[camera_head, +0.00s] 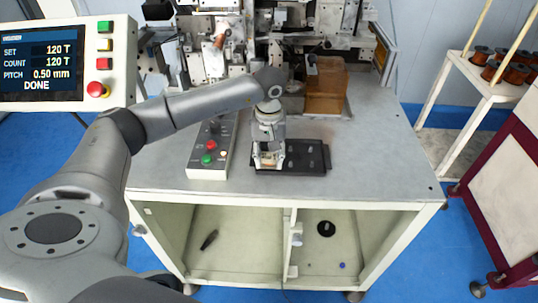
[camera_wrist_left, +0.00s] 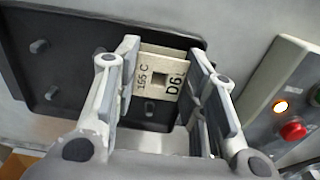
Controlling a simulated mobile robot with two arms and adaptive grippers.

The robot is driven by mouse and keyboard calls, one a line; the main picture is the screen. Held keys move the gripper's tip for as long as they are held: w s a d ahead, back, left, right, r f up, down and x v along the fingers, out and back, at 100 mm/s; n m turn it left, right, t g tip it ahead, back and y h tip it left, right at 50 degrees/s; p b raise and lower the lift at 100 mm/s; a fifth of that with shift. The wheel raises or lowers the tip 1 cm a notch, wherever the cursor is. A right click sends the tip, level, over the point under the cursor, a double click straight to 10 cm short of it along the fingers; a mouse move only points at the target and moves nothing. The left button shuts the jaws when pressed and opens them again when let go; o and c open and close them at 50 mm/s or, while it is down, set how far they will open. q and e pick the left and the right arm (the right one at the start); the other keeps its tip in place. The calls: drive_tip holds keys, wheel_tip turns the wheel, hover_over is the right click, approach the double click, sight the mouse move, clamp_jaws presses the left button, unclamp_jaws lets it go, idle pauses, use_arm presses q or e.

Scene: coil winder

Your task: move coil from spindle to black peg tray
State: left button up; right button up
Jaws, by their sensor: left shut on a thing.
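The coil (camera_wrist_left: 163,80) is a pale square-flanged bobbin with a square hole, marked "155 C" and "D6" in the left wrist view. My left gripper (camera_wrist_left: 163,62) is shut on it, one finger on each side. In the head view my left gripper (camera_head: 268,162) points down over the left end of the black peg tray (camera_head: 310,167). In the left wrist view the tray (camera_wrist_left: 45,65) shows several pegs bare. I cannot tell whether the coil touches the tray or a peg. The spindle cannot be made out in the winder (camera_head: 270,35). My right gripper is not in view.
A control box (camera_head: 207,158) with red and green buttons stands just left of the tray. A brown translucent box (camera_head: 327,90) stands behind it. A display panel (camera_head: 65,62) reads DONE at the left. The bench top (camera_head: 385,150) is clear at the right.

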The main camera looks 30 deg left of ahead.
use_arm(q)
drive_tip(key=o, duration=1)
wheel_tip(320, 180, up, 12)
drive_tip(key=shift+f, duration=0.1)
idle(0.4)
